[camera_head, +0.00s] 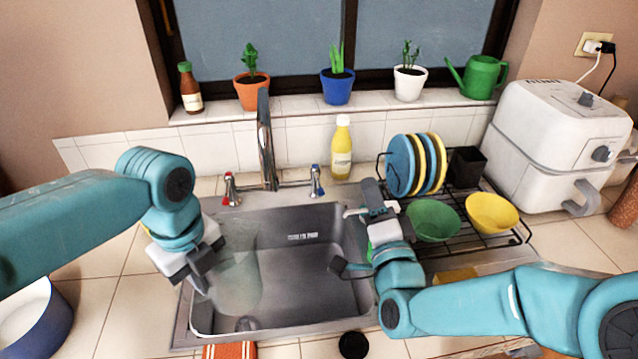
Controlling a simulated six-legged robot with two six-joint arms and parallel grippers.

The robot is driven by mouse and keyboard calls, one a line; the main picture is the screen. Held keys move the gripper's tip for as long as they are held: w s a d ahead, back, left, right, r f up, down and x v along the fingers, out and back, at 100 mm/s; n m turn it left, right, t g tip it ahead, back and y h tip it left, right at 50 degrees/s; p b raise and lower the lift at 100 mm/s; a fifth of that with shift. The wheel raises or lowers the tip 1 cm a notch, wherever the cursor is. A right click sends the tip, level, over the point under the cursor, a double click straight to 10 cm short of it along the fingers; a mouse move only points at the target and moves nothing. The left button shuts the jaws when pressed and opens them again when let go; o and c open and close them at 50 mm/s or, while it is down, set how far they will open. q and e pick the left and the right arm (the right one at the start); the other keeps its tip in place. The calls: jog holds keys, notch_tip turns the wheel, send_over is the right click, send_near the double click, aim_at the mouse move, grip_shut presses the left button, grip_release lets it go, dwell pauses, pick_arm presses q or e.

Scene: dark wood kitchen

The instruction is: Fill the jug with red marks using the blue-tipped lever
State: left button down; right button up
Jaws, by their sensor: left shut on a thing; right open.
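A see-through jug (240,284) is in the left part of the steel sink (310,285), below and left of the tap (265,140). My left gripper (206,272) is shut on the jug at its left side. I cannot make out any red marks or a water level on it. The blue-tipped lever (317,182) stands right of the tap and the red-tipped lever (230,188) left of it. My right gripper (354,228) is open and empty over the sink's right edge, below and right of the blue-tipped lever, apart from it.
A yellow bottle (341,150) stands behind the sink. A dish rack (468,235) with plates and bowls is at right, near a white appliance (550,140). Potted plants line the sill. A blue-sided bowl (55,325) is at lower left and an orange cloth (230,350) in front.

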jog(key=a+n+g+y, duration=0.1)
jog(key=a+n+y, duration=0.1)
jog(key=a, duration=0.4)
jog(key=n+h, duration=0.3)
jog(key=n, duration=0.9)
send_near(320, 183)
jog(key=shift+g, duration=0.4)
jog(key=w, duration=0.3)
jog(key=w+a, duration=0.1)
jog(key=w, duration=0.6)
jog(key=shift+a+r, duration=0.15)
jog(key=shift+a, duration=0.25)
jog(key=shift+y, duration=0.3)
grip_shut()
